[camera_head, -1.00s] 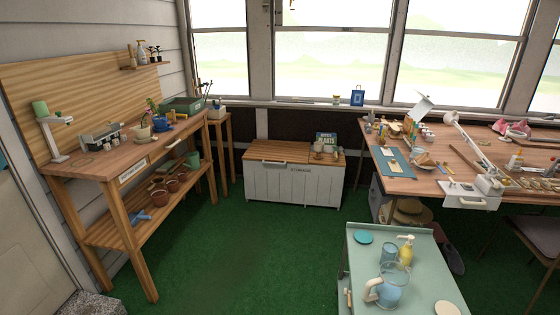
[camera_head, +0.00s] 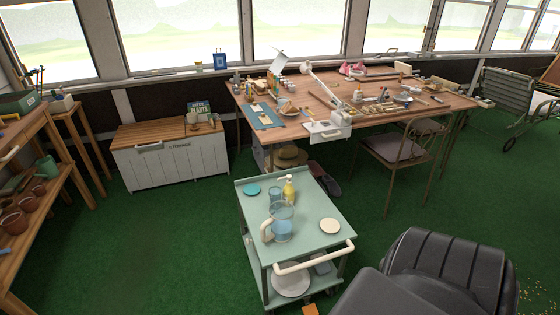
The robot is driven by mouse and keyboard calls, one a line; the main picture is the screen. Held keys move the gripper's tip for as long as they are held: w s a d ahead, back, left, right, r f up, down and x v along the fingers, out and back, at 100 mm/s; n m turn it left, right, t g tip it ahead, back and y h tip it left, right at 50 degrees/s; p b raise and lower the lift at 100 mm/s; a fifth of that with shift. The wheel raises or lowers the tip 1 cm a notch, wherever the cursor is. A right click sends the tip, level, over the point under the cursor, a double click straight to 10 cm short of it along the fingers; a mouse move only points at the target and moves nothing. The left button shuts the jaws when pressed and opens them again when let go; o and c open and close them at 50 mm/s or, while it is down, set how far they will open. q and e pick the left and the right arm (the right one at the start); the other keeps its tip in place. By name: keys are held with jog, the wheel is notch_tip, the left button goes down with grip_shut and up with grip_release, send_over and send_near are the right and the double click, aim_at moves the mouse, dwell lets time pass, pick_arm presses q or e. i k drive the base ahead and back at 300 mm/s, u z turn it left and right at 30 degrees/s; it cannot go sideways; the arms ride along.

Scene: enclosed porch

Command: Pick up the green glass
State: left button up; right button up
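I cannot make out a clearly green glass. A small bluish glass (camera_head: 275,194) stands upright on the pale green cart (camera_head: 321,208), just behind a clear blue pitcher (camera_head: 282,225) with a cream handle. The pitcher partly covers it. A yellow pump bottle (camera_head: 288,190) is close to its right. A green cup-like vessel (camera_head: 47,167) sits on the lower shelf of the wooden bench at the left edge. Neither of my grippers is in view.
A teal disc (camera_head: 252,190) and a cream disc (camera_head: 330,226) lie on the cart, whose handle faces me. A large black ribbed shape (camera_head: 440,270) fills the lower right. A cluttered wooden table (camera_head: 375,125) stands behind. Green floor (camera_head: 165,250) is clear left of the cart.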

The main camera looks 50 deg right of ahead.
aim_at(275, 191)
jog(key=u, duration=0.05)
jog(key=k, duration=0.1)
jog(key=z, duration=1.35)
